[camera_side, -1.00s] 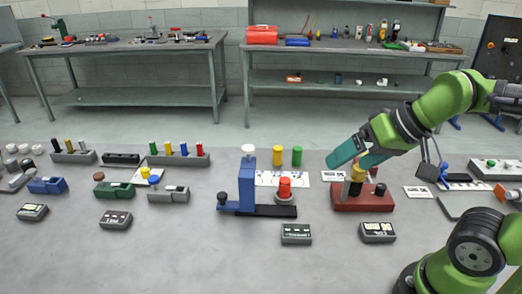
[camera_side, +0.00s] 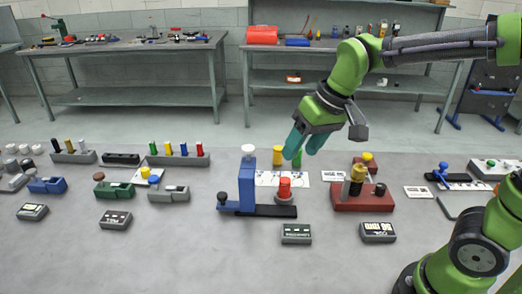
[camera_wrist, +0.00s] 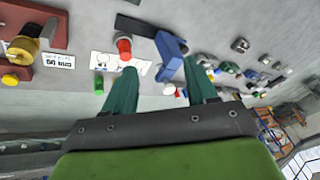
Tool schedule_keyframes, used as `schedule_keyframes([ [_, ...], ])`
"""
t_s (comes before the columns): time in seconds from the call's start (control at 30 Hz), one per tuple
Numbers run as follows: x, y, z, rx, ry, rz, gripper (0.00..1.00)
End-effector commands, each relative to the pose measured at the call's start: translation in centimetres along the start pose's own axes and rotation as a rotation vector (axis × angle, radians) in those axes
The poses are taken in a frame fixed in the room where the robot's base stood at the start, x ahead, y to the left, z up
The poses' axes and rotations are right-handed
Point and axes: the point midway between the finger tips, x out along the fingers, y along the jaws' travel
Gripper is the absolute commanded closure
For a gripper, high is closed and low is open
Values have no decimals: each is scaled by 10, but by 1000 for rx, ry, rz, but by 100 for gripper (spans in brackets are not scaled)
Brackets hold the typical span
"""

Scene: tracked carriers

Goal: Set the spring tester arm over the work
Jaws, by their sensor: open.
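My gripper (camera_side: 301,153) is open and empty. It points down behind and to the right of a blue upright fixture (camera_side: 247,187) with a white knob on top. The fixture has a black base (camera_side: 270,211) carrying a red-topped cylinder (camera_side: 284,187). In the wrist view my open fingers (camera_wrist: 160,68) flank empty space, near the red cylinder (camera_wrist: 124,48) and blue fixture (camera_wrist: 170,50). A green cylinder (camera_side: 297,161) is partly hidden by a finger in the side view. A red-based fixture (camera_side: 362,199) holds a yellow-topped post (camera_side: 358,173). I cannot tell which fixture is the spring tester.
A yellow cylinder (camera_side: 278,155) stands left of the green one, behind a white marked sheet (camera_side: 266,178). Small display boxes (camera_side: 296,233) lie along the front. Peg racks (camera_side: 180,159) and small fixtures stand left. Bare grey table lies in front.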

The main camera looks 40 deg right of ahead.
Motion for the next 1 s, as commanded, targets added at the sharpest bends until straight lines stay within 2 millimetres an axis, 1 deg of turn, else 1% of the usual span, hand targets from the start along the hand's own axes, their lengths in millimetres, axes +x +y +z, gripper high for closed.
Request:
schedule_keyframes([
  [0.03,11,-10,-17,-40,-40,14,43],
  [0.1,23,-21,-37,-97,-84,32,43],
  [0.17,35,-31,-54,-145,-123,48,43],
  [0.3,69,-54,-89,-259,-209,82,43],
  [0.4,95,-69,-110,-338,-266,105,43],
  [0.5,116,-82,-127,-409,-313,124,43],
  [0.57,125,-88,-135,-442,-333,131,43],
  [0.67,128,-94,-146,-483,-350,137,43],
  [0.73,121,-97,-153,-502,-348,137,43],
  [0.8,107,-99,-158,-520,-341,134,43],
  [0.9,106,-98,-152,-539,-373,128,43],
  [1.0,113,-96,-149,-547,-377,126,43],
])
